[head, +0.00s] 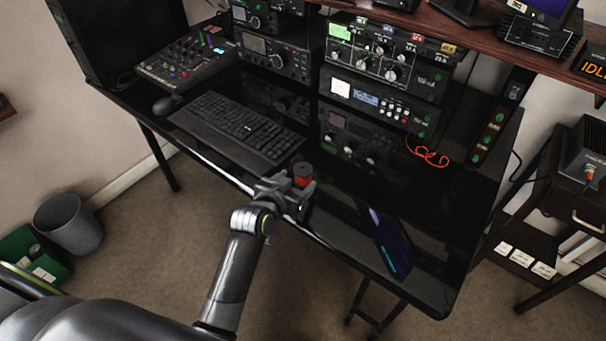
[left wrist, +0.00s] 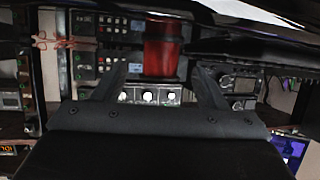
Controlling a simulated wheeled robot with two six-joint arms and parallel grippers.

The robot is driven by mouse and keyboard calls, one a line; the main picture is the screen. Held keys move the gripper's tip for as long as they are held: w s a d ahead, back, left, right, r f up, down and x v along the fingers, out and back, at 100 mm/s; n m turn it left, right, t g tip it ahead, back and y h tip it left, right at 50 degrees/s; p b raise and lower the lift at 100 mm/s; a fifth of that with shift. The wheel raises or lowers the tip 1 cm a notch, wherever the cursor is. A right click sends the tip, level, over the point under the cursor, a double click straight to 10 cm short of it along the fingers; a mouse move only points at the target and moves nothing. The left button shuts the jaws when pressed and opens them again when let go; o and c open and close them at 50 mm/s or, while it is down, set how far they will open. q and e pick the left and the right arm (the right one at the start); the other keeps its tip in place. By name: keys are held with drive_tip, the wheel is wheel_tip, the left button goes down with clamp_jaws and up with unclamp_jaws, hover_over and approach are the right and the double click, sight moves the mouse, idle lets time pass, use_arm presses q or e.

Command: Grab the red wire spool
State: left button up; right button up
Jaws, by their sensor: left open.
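The red wire spool (head: 303,173) stands near the front edge of the black desk in the head view, with a dark top and a red side. My left gripper (head: 293,188) is right at the spool, its fingers on the near side of it. In the left wrist view, the red spool (left wrist: 162,50) shows beyond and between the two spread fingers (left wrist: 160,78), with gaps on both sides. The left gripper is open. Whether a finger touches the spool cannot be told. My right gripper is not in view.
A black keyboard (head: 238,128) lies left of the spool, with a mouse (head: 166,105) beyond. A dark tablet-like panel (head: 387,241) lies to the right. Stacked radio units (head: 378,98) stand behind, with an orange-red cable (head: 428,153). The glossy desk (head: 455,205) is bare at right.

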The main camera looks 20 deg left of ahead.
sight(299, 176)
use_arm(q)
drive_tip(key=shift+r+x, duration=0.15)
drive_tip(key=shift+x, duration=1.15)
drive_tip(key=shift+r+x, duration=0.1)
drive_tip(key=shift+x, duration=1.15)
drive_tip(key=shift+w, duration=0.1)
drive_tip(key=shift+c, duration=0.2)
drive_tip(key=c, duration=1)
